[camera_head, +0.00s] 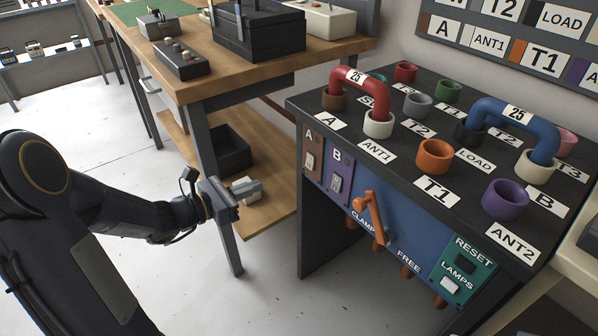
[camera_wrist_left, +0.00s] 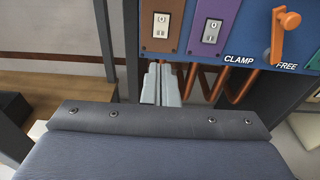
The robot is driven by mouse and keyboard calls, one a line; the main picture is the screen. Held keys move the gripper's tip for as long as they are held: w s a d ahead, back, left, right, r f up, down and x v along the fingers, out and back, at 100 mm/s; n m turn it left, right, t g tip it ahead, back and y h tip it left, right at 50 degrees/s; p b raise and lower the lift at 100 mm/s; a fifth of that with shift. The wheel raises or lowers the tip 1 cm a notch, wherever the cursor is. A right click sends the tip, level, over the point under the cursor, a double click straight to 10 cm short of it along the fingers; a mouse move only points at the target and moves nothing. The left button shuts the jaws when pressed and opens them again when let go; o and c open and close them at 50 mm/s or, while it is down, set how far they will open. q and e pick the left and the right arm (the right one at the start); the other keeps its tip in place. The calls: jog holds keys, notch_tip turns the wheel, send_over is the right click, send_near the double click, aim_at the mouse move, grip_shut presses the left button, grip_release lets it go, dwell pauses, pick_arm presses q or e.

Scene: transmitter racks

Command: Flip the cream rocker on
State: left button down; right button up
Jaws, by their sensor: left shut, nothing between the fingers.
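A small cream rocker (camera_head: 449,285) sits by the LAMPS label on the green plate (camera_head: 470,262), at the right end of the desk's front panel. Its tilt is too small to read. It is outside the left wrist view. Pale switches also sit on the brown A plate (camera_head: 310,161) and the purple B plate (camera_head: 336,184). My left gripper (camera_head: 258,189) is shut and empty, left of the panel and well away from the cream rocker. In the left wrist view its fingers (camera_wrist_left: 160,84) point toward the area just below the brown plate (camera_wrist_left: 161,27). My right gripper is not in view.
An orange lever (camera_head: 374,215) sticks out of the blue panel between the switches and the green plate. Orange pipes (camera_wrist_left: 232,86) run below the panel. A wooden bench (camera_head: 290,50) stands behind my left arm. Open floor lies before the desk.

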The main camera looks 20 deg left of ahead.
aim_at(308, 166)
pick_arm(q)
jog(key=b+x, duration=0.3)
jog(key=x, duration=1)
jog(key=shift+w+d, duration=0.3)
jog(key=shift+w, duration=0.1)
jog(key=shift+w+d+f+b, duration=0.1)
jog(key=shift+f+b, duration=0.2)
jog(key=shift+b, duration=0.6)
jog(key=shift+r, duration=0.25)
